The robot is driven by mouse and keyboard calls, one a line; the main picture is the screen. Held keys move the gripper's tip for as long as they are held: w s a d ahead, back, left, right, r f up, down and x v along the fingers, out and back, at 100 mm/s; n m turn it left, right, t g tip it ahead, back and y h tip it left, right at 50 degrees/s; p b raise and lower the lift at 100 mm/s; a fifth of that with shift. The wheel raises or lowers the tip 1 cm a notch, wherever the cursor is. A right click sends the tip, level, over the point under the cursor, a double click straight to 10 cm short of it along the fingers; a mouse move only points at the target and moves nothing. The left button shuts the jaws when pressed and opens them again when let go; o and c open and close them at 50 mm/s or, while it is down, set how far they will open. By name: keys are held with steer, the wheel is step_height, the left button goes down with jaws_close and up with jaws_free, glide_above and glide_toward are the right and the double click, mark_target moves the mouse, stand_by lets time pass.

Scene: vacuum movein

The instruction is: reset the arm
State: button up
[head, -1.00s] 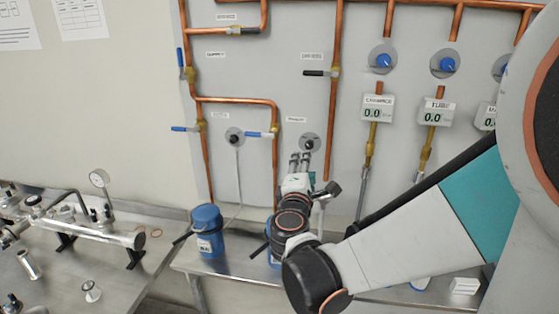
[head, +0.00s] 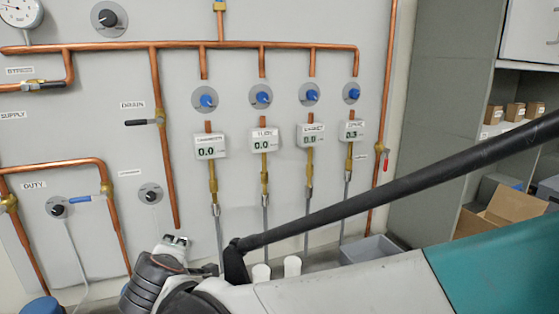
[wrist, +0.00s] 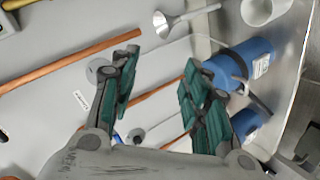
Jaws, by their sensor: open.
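My gripper (wrist: 160,100) shows in the wrist view with its two green-padded fingers spread apart and nothing between them. Behind the fingers are the grey panel and copper pipes. In the head view my arm crosses the lower right, and the gripper end near the bottom left is partly hidden by my own wrist. I cannot make out the fingertips there.
The grey panel (head: 100,225) carries copper pipes, blue knobs and several digital readouts. White cups (head: 292,266) and a grey bin (head: 375,249) stand below it. A shelf with a cardboard box (head: 507,212) is at right. Blue canisters (wrist: 240,63) sit on a bench in the wrist view.

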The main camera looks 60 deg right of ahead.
steer(key=s+a+f+m+g+y, duration=0.3)
steer(key=s+a+y, duration=0.4)
steer(key=s+a, duration=0.4)
steer(key=s+f+m, duration=0.1)
steer(key=m, duration=0.1)
steer(key=shift+a+m, duration=0.3)
steer(key=shift+a, duration=0.05)
